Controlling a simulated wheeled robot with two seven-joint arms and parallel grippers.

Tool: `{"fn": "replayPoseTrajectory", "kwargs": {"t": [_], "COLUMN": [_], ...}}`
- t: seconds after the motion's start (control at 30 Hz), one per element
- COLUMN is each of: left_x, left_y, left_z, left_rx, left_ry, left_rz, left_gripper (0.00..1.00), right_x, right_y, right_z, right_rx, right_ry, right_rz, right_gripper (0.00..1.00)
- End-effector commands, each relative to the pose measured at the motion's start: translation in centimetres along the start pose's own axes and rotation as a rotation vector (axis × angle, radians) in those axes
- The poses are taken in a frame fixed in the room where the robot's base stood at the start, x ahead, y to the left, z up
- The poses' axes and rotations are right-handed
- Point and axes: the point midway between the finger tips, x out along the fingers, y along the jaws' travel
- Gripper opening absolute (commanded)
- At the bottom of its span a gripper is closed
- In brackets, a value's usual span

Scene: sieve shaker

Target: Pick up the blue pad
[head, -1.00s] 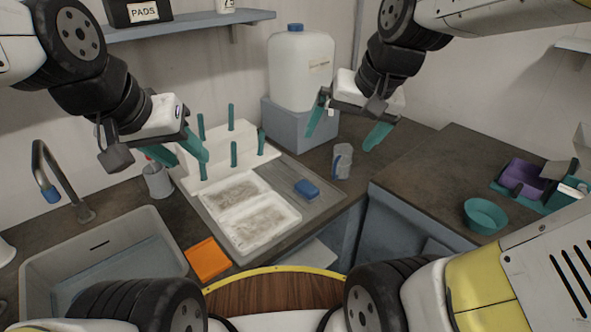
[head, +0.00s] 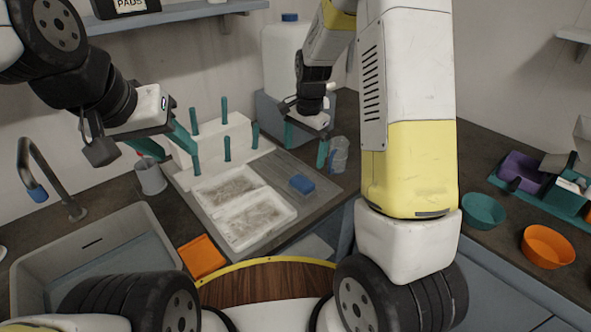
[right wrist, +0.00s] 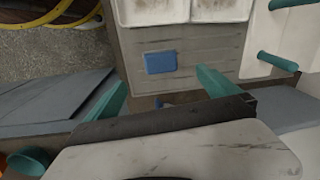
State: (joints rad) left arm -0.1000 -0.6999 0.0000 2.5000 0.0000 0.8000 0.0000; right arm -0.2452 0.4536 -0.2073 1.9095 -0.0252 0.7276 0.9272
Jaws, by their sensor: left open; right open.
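The blue pad (head: 302,184) lies flat on the grey drainboard, right of the white two-part tray. It also shows in the right wrist view (right wrist: 160,62), ahead of and between the spread fingers. My right gripper (head: 305,146) is open and empty, above and behind the pad in the head view, with its teal fingers pointing down. In the right wrist view its fingertips (right wrist: 160,88) are apart, with nothing between them. My left gripper (head: 186,143) is open and empty, over the left side of the white peg rack.
The white tray (head: 262,236) and peg rack (head: 240,140) stand left of the pad. A clear cup (head: 339,155) stands close to my right gripper. A large white jug (head: 283,60) is behind. An orange square (head: 201,257) lies by the sink (head: 150,222).

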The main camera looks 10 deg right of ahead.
Motion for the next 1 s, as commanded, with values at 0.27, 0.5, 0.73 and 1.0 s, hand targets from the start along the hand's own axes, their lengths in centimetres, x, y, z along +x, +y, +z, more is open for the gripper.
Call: {"fn": "replayPoseTrajectory", "kwargs": {"t": [0.27, 0.5, 0.73, 1.0], "left_x": [0.0, 0.0, 0.0, 0.0], "left_y": [0.0, 0.0, 0.0, 0.0], "left_z": [0.0, 0.0, 0.0, 0.0], "left_rx": [0.000, 0.000, 0.000, 0.000], "left_ry": [0.000, 0.000, 0.000, 0.000], "left_rz": [0.000, 0.000, 0.000, 0.000], "left_gripper": [0.45, 0.45, 0.45, 0.45], "right_x": [6.0, 8.5, 11.5, 14.0], "right_y": [-1.1, -0.9, -0.2, -0.1], "right_z": [-1.1, -1.1, -0.9, -1.0], "right_rx": [0.117, 0.126, 0.126, 0.124], "right_ry": [0.005, 0.004, 0.002, 0.004], "right_rz": [0.083, 0.090, 0.091, 0.087], "right_gripper": [1.00, 1.00, 1.00, 1.00]}}
